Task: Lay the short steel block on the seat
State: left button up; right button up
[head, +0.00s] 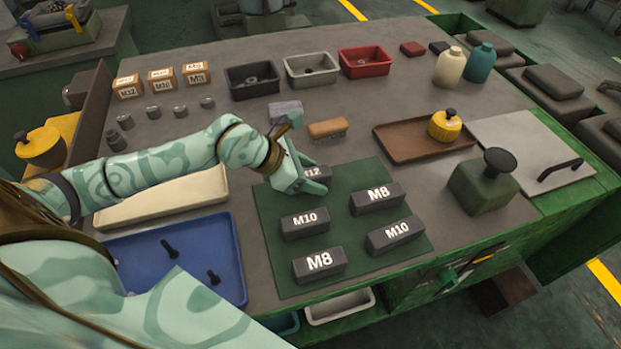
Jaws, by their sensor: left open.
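Several dark grey steel blocks lie on a green mat: an M12 block (318,173), an M8 block (377,197), an M10 block (305,223), another M10 block (396,234) and another M8 block (319,264). I cannot tell which one is the short block. My left gripper (322,180) is open at the M12 block and hides part of it; I cannot tell whether they touch. No part is clearly recognizable as the seat. My right gripper is out of view.
Behind the mat are a grey block (285,109) and a tan block (327,128). A brown tray (400,151) holds a yellow knobbed pot (445,125). A green box with a black knob (484,184) stands right. A blue tray (227,262) lies left. Black, grey and red bins stand behind.

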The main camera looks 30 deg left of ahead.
pick_arm(q)
jog(key=shift+c, duration=0.3)
jog(key=c, duration=1)
jog(key=shift+r, duration=0.1)
grip_shut()
